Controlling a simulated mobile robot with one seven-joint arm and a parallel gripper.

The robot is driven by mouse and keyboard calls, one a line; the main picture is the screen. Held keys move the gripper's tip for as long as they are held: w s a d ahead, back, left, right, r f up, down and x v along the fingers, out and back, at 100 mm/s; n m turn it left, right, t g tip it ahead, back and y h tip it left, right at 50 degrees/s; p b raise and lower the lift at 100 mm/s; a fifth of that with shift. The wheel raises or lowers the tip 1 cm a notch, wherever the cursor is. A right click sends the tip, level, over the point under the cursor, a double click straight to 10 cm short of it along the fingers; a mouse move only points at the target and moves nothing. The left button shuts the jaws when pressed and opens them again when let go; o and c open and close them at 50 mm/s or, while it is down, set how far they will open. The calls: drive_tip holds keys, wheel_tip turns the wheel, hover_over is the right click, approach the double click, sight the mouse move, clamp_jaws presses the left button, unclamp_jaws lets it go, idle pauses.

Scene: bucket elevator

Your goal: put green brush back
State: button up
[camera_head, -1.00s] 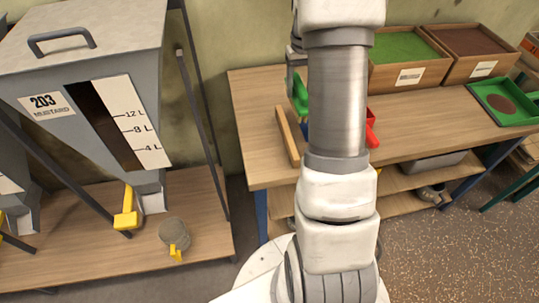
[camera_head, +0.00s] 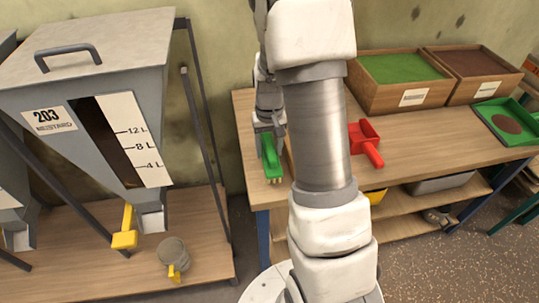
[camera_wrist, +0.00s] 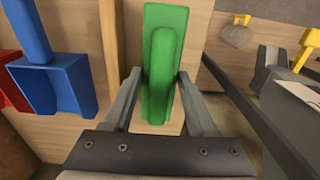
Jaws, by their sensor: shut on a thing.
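The green brush (camera_head: 271,158) is between the fingers of my gripper (camera_head: 268,128), over the left end of the wooden workbench (camera_head: 243,108). In the wrist view the brush (camera_wrist: 165,62) runs lengthwise between the two grey fingers (camera_wrist: 160,88), which are shut on it. Its pale bristle edge shows at its near end in the head view. I cannot tell whether the bristles touch the bench top. A brown wooden strip (camera_wrist: 107,45) lies to the left of the brush in the wrist view, apart from it; my arm mostly hides it in the head view.
A red scoop (camera_head: 364,141) sits on the bench right of my arm. A blue scoop (camera_wrist: 55,85) shows in the wrist view. Wooden boxes (camera_head: 398,80) stand behind.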

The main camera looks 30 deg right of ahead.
drive_tip(key=shift+f, duration=1.4)
drive_tip(key=shift+f, duration=0.15)
drive_tip(key=o, duration=1.2)
